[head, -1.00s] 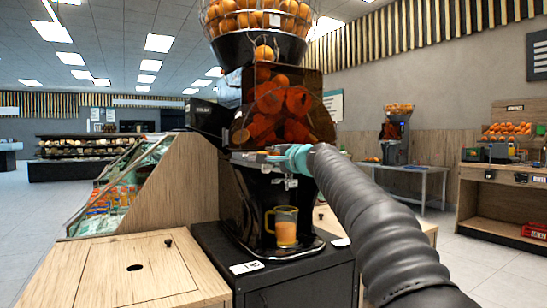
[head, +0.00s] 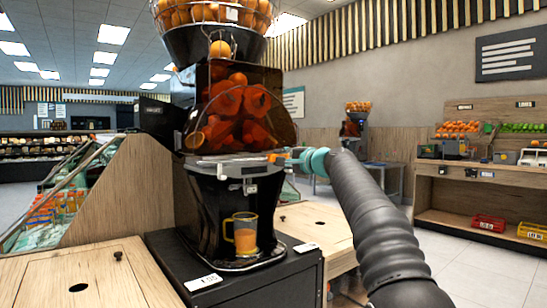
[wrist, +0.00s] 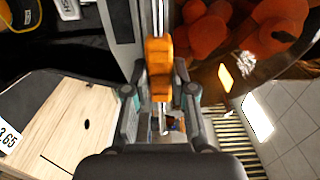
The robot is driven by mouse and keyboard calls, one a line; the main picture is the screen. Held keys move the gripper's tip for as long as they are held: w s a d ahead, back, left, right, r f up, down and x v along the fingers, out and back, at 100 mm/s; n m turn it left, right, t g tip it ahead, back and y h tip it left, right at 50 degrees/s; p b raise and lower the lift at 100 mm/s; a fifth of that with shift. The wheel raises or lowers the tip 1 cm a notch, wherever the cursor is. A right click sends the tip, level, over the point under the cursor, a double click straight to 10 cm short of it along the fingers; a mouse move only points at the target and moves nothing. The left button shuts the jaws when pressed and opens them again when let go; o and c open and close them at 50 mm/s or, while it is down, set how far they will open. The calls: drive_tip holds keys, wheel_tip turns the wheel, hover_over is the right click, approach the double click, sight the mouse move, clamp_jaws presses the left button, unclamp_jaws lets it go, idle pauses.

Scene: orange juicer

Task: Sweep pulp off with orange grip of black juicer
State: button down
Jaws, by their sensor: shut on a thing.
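The black juicer (head: 205,200) stands on a dark cabinet, with halved oranges behind its dark clear cover (head: 235,110). Its orange grip (head: 273,157) sticks out at the right end of the pale bar under the cover. My gripper (head: 290,157) is at the juicer's right side. In the wrist view the orange grip (wrist: 158,68) lies between the two fingers of my gripper (wrist: 160,92), which are shut on it. A glass mug (head: 243,236) with orange juice stands below the spout. I cannot make out any pulp.
The wooden counter (head: 100,285) is at the left, with a glass-sided display (head: 75,190) behind it. Another wooden top (head: 320,225) is right of the juicer. A wooden shelf (head: 490,200) with produce and crates stands far right. Open floor lies before it.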

idle(0.3)
drive_tip(key=c, duration=1)
unclamp_jaws()
drive_tip(key=shift+o, duration=0.2)
drive_tip(key=shift+d, duration=0.1)
drive_tip(key=v, duration=1.2)
